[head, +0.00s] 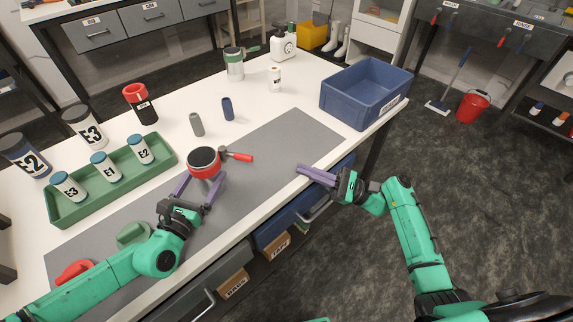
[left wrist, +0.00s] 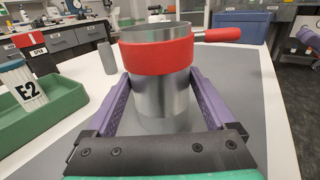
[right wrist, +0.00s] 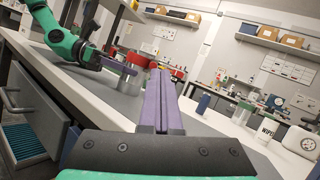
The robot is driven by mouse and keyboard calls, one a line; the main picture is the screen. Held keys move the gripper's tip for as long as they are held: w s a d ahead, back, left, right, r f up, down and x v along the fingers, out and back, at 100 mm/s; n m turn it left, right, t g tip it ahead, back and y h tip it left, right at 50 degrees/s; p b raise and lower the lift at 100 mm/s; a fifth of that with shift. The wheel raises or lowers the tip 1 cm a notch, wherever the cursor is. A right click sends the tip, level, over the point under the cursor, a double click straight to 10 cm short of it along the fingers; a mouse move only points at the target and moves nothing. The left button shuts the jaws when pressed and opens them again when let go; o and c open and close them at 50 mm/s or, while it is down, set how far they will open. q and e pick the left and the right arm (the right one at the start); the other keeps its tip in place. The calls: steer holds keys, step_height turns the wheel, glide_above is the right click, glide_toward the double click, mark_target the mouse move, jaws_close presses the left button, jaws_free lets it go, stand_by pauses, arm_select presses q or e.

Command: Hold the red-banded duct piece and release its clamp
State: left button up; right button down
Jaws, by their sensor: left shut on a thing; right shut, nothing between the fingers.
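The red-banded duct piece (head: 204,163) is a short metal cylinder with a red band around its upper part, upright on the grey mat. In the left wrist view the duct piece (left wrist: 162,95) stands between the purple fingers of my left gripper (head: 194,194), which is shut on it below the band. The clamp's red lever (head: 237,156) sticks out to the right from the band; it also shows in the left wrist view (left wrist: 218,35). My right gripper (head: 316,174) is shut and empty, to the right of the duct piece over the bench's front edge.
A green tray (head: 76,212) with several labelled cylinders lies left of the duct piece. A grey cylinder (head: 197,125) and a dark blue one (head: 228,108) stand behind it. A blue bin (head: 347,112) is at the right end. The grey mat (head: 275,150) is clear right of the lever.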

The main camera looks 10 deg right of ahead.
steer(key=n+g, duration=0.1)
steer(key=n, duration=0.5)
steer(key=m+g+h, duration=0.1)
steer(key=m+g, duration=0.3)
steer(key=m, duration=2.8)
glide_toward(235, 156)
steer(key=s+a+r, duration=0.4)
steer(key=a, duration=0.3)
steer(key=w, duration=0.1)
steer(key=w+f, duration=0.2)
steer(key=shift+d+t, duration=0.3)
steer(key=shift+d, duration=0.05)
